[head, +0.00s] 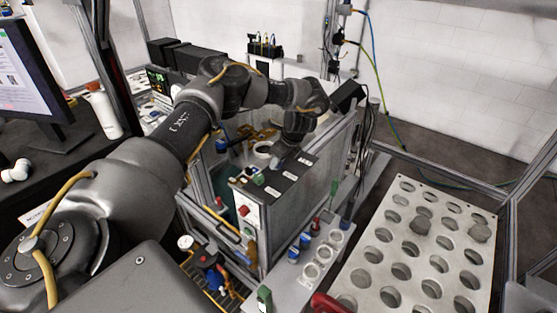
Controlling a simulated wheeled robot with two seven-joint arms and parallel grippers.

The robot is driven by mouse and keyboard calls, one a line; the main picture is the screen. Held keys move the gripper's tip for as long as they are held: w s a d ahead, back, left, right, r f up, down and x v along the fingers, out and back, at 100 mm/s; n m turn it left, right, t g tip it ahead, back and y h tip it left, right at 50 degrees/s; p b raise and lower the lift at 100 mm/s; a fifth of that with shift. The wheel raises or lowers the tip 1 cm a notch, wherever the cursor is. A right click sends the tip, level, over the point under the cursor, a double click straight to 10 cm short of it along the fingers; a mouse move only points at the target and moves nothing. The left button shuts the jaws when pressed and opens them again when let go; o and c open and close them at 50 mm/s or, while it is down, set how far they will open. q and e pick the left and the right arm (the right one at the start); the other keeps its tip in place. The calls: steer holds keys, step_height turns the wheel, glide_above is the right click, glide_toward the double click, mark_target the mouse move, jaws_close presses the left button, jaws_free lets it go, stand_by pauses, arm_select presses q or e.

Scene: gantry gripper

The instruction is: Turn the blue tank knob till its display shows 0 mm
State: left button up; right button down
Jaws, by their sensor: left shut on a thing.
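My left arm reaches in from the left and bends down over a grey tank-like box with a dark top (262,195). The dark top carries several white labels. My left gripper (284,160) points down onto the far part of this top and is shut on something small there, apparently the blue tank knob. The gripper and wrist hide nearly all of the knob, so its turn cannot be seen. A dark display with green digits (158,80) stands behind my arm at the left; its digits are too small to read. My right gripper is not in view.
A pale plate with rows of round holes (415,250) fills the right front. A shelf (290,272) with small bottles and rings lies before the box. A monitor (35,75) and white bottle (103,112) stand left. Metal frame posts surround the box.

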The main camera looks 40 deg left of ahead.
arm_select(q)
steer(key=o, duration=1)
steer(key=b+v, duration=0.2)
steer(key=v, duration=0.8)
steer(key=shift+d+r, duration=0.15)
steer(key=shift+r, duration=0.2)
